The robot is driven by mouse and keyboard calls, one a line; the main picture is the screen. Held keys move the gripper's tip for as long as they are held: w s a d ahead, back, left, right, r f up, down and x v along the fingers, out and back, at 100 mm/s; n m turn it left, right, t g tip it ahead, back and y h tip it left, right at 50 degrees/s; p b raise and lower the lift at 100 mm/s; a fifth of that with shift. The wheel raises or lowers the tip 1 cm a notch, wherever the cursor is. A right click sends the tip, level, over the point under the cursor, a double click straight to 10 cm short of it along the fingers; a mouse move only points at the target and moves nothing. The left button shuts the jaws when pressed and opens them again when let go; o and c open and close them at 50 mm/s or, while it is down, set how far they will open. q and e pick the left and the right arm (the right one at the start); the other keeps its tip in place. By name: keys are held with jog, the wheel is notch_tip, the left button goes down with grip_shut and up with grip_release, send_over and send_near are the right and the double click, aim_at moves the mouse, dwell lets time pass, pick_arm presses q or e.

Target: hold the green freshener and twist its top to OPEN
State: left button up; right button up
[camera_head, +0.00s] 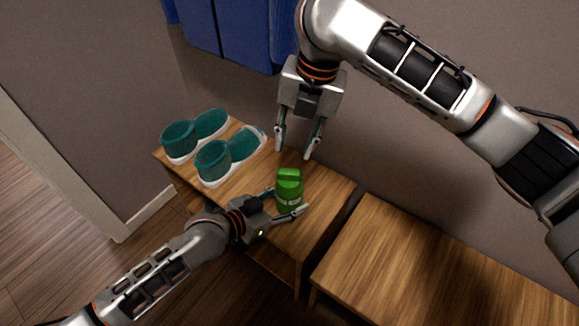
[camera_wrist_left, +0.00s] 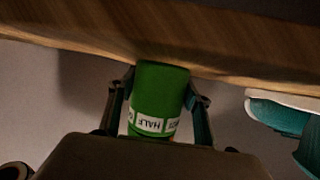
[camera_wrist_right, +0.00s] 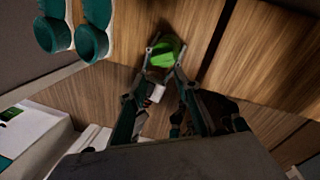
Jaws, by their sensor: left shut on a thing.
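The green freshener (camera_head: 289,190) stands upright on the wooden cabinet top, with a raised green grip on its top and a pale label band. My left gripper (camera_head: 287,203) is shut on its body from the front left. In the left wrist view the freshener (camera_wrist_left: 158,92) sits between both fingers, and its label reads HALF, upside down. My right gripper (camera_head: 296,153) points down, open and empty, above and behind the freshener, not touching it. The right wrist view shows the green top (camera_wrist_right: 165,52) beyond the right fingers.
A second wooden cabinet (camera_head: 420,262) is at the right, past a dark gap. A wall is behind, with blue hanging cloth (camera_head: 230,30) above.

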aim_at(290, 171)
jog(key=f+m, duration=0.3)
jog(key=m, duration=0.2)
jog(key=f+m+h, duration=0.1)
jog(key=f+m, duration=0.2)
jog(key=m, duration=0.3)
jog(key=w+a+f+m, duration=0.1)
jog(key=f+m, duration=0.2)
jog(key=m, duration=0.2)
jog(key=shift+w+f+m+g+h, duration=0.1)
jog(key=shift+f+m+g+h, duration=0.2)
jog(key=shift+f+m+h, duration=0.1)
grip_shut()
